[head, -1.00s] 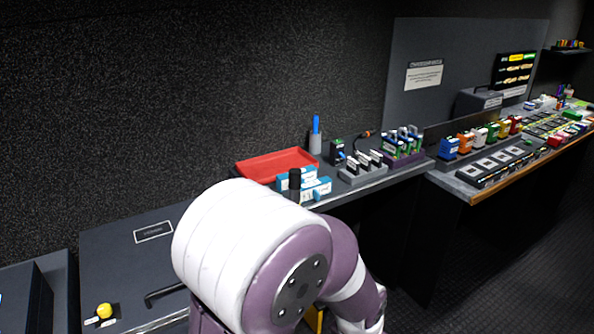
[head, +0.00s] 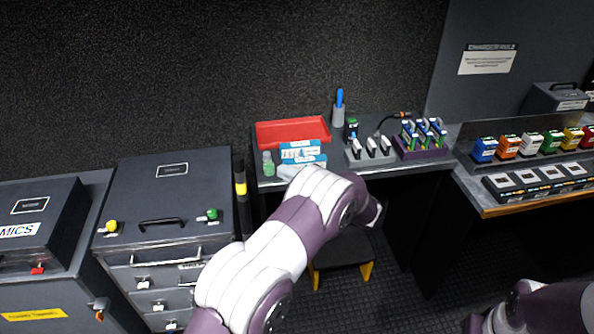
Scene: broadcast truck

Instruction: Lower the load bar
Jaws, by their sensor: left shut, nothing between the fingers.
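A dark upright bar (head: 241,211) with a yellow band stands against the right side of the grey drawer cabinet (head: 190,189). No readable label shows whether it is the load bar. A thin silver bar (head: 160,257) also runs across the cabinet's upper front. My left arm reaches up from the bottom and bends right, with its far end, the left gripper (head: 374,215), by the front of the bench. That gripper is shut and empty, well right of both bars, its fingers small and mostly hidden. Part of my right arm shows at the bottom right; its gripper is out of view.
A red tray (head: 291,131), a green bottle (head: 268,164) and blue boxes (head: 302,152) stand on the bench behind my left arm. A dark stool (head: 342,249) with yellow legs is under it. A second grey case (head: 42,218) is at the far left. Open floor lies at right.

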